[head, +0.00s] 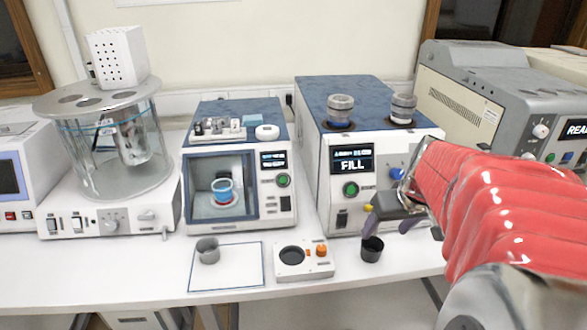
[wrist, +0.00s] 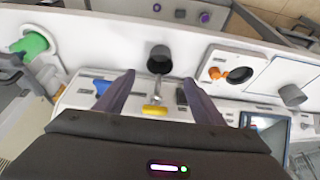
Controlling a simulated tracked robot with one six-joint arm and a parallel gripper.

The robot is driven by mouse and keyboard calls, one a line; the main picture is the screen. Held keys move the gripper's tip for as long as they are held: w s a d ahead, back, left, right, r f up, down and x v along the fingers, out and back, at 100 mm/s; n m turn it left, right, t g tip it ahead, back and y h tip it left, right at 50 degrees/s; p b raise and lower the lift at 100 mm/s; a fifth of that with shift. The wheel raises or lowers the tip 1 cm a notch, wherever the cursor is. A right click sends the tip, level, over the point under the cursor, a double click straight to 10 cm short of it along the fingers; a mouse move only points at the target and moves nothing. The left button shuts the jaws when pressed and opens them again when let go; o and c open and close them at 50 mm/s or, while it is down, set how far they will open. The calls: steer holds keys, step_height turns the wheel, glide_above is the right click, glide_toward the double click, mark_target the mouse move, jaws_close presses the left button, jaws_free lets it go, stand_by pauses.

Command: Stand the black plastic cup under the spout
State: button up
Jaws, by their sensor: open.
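The black plastic cup (head: 371,250) stands upright on the table in front of the machine whose screen reads FILL (head: 345,122). In the wrist view the cup (wrist: 159,58) lies just beyond my fingertips, its dark mouth visible. The metal spout (wrist: 157,90), with a yellow handle, points at the cup's near edge; I cannot tell whether its end is over the mouth. My gripper (head: 392,226) is open and empty, near the machine's front and above the cup. In the wrist view its fingers (wrist: 159,80) are spread either side of the spout.
A small white unit with a round dark well and orange knob (head: 320,251) sits left of the cup. Further left, a grey cup (head: 208,251) stands on a white plate (head: 228,278). A beige machine (head: 480,95) stands behind my arm. The table's front edge is close.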

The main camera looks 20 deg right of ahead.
stand_by(0.4)
steer(key=s+a+r+n, duration=0.1)
steer(key=s+a, duration=0.2)
steer(key=a, duration=1)
steer(key=s+a+r+n+t+y, duration=0.1)
steer(key=s+a+n, duration=0.1)
steer(key=a, duration=1.1)
steer(key=shift+s+r, duration=0.4)
stand_by(0.8)
